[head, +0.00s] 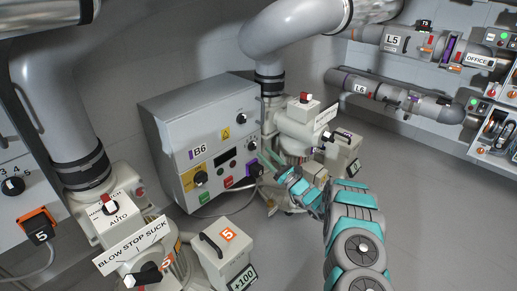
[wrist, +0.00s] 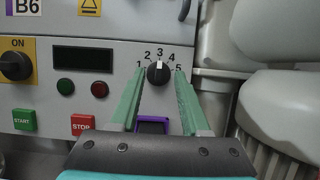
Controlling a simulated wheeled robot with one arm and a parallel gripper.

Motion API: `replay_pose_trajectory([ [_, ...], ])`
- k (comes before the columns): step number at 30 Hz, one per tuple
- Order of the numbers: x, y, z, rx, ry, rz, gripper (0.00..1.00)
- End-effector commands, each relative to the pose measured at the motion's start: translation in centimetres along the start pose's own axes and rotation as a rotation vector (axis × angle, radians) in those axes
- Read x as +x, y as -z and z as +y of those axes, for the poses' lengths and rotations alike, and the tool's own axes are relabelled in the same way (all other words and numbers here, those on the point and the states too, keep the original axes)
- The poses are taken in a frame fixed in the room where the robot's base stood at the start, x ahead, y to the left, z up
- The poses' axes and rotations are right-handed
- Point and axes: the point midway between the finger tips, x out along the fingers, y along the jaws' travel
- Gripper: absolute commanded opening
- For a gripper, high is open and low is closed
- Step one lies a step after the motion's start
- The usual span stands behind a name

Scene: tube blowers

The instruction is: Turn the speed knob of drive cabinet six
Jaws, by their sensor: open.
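Drive cabinet six (head: 180,120) is the grey box with the purple-marked label B6. Its speed knob (wrist: 158,73) is black and round, with a white pointer mark near 3 on a printed scale from 1 to 5. The knob also shows small in the head view (head: 252,146). My gripper (wrist: 160,80) is open, with one green finger on each side of the knob in the wrist view. Gaps show between the fingers and the knob; whether the tips reach its depth is hard to tell. In the head view my gripper (head: 266,163) is close to the cabinet's front.
Left of the knob are a dark display (wrist: 83,55), green and red lamps, START (wrist: 25,120) and STOP (wrist: 82,124) buttons and a yellow-plated ON switch (wrist: 16,66). A purple-framed part (wrist: 152,127) lies below. A grey blower (head: 305,125) stands close on the right.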

Motion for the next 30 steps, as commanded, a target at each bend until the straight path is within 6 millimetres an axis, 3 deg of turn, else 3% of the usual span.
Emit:
replay_pose_trajectory([
  [9,4.2,0.0,0.1,-0.003,-0.003,-0.002,0.46],
  [20,4.8,0.0,0.1,0.001,-0.001,0.0,0.46],
  [30,4.8,0.0,0.1,0.0,-0.001,0.0,0.1],
])
